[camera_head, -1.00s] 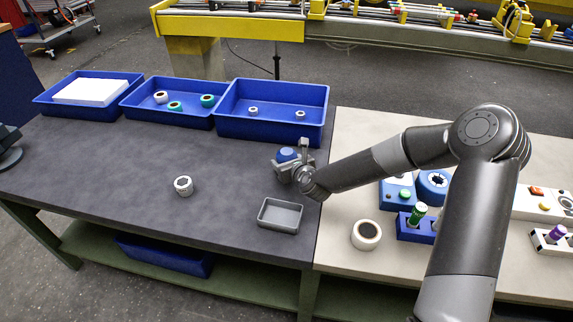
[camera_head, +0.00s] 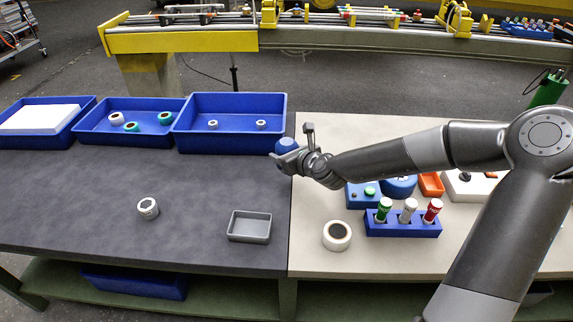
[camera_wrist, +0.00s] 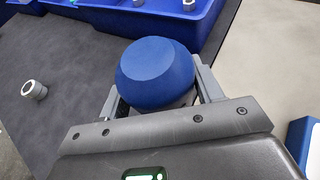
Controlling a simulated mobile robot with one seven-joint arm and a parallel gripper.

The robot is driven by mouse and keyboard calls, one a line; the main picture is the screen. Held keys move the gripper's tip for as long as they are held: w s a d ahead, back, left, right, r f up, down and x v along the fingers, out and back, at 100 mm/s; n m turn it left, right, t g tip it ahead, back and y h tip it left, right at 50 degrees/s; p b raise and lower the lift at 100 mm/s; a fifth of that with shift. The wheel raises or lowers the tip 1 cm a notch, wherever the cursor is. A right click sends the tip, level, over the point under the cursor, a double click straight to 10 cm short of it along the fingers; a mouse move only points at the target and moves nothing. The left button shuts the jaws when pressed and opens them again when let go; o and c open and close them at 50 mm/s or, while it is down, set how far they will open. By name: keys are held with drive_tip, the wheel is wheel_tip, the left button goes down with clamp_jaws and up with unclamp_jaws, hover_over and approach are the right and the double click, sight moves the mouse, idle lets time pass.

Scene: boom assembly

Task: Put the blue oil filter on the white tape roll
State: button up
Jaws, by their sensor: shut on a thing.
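The blue oil filter (camera_head: 287,145) is held in my gripper (camera_head: 290,152), above the table near the seam between its dark and beige parts. In the wrist view the filter (camera_wrist: 156,72) sits between both fingers, and my gripper (camera_wrist: 155,92) is shut on it. The white tape roll (camera_head: 337,236) lies flat on the beige table, its dark centre facing up. My gripper is apart from the roll, farther back and a little left of it in the head view. The filter's lower part is hidden by my gripper.
A grey tray (camera_head: 249,227) stands left of the tape roll. A blue holder (camera_head: 402,227) with upright cylinders stands to its right. Blue bins (camera_head: 230,139) line the back left.

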drive_tip(key=s+d+f+n+g+y, duration=0.1)
drive_tip(key=s+d+n+g+y, duration=0.1)
drive_tip(key=s+d, duration=0.35)
drive_tip(key=s+d+f+n+g+y, duration=0.1)
drive_tip(key=s+d+n, duration=0.1)
drive_tip(key=d, duration=0.6)
drive_tip(key=s+d+r+n+g+y, duration=0.1)
drive_tip(key=s+d+r+n+g, duration=0.3)
drive_tip(key=s, duration=0.4)
drive_tip(key=s+d+r+n+g+y, duration=0.2)
drive_tip(key=s+d+r+n+g, duration=0.15)
drive_tip(key=s+d, duration=0.4)
hover_over(337, 231)
drive_tip(key=shift+m+g, duration=0.25)
drive_tip(key=shift+m, duration=0.1)
wheel_tip(337, 231, down, 7)
drive_tip(key=shift+f, duration=0.15)
drive_tip(key=shift+h, duration=0.3)
drive_tip(key=shift+f, duration=2.05)
drive_tip(key=o, duration=1.2)
drive_tip(key=shift+f, duration=0.1)
drive_tip(key=shift+c, duration=0.2)
